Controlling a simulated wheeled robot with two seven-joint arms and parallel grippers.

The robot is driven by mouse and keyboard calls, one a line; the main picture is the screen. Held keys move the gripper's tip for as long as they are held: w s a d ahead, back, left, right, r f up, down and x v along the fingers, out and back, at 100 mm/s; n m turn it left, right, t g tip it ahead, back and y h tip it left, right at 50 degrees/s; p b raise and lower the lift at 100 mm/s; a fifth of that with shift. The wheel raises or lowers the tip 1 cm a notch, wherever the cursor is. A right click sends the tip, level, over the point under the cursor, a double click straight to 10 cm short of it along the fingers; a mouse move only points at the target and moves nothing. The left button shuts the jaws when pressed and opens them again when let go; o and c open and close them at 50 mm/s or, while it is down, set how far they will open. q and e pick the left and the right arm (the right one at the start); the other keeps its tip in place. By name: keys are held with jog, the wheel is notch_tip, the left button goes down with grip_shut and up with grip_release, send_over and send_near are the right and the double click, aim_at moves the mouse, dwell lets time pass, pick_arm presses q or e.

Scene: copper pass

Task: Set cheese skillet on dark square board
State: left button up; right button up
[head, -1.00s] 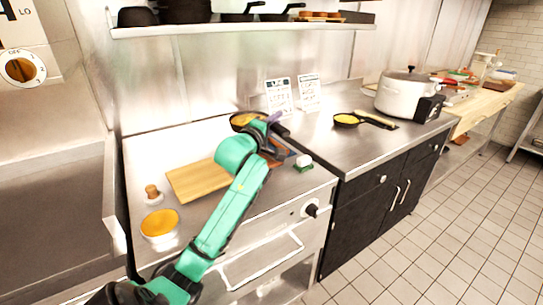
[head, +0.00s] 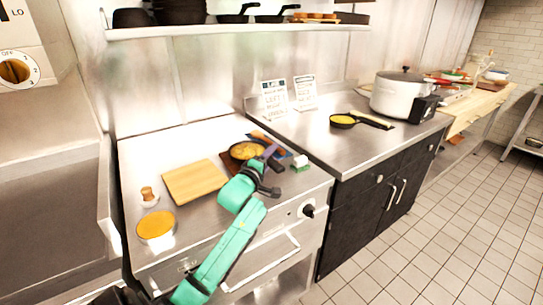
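The cheese skillet (head: 246,151), a dark round pan with yellow filling, is on or just above the dark square board (head: 227,163) on the steel range top. Only edges of the reddish-brown board show around the pan, so I cannot tell if there is a small gap. My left gripper (head: 272,159) is at the skillet's right side and appears shut on its handle, which the fingers mostly hide. My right gripper is not in view.
A light wooden board (head: 194,182), a shaker (head: 148,195) and a bowl of orange food (head: 156,226) stand left. A white-and-green block (head: 300,163) is close right of the gripper. Another yellow-filled skillet (head: 343,121) and a white pot (head: 399,95) stand on the right counter.

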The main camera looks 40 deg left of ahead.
pick_arm(q)
jog(key=shift+r, duration=0.15)
jog(key=shift+s+d, duration=0.15)
jog(key=shift+s, duration=0.2)
jog(key=b+v, duration=0.1)
jog(key=v, duration=1)
jog(key=shift+s, duration=0.2)
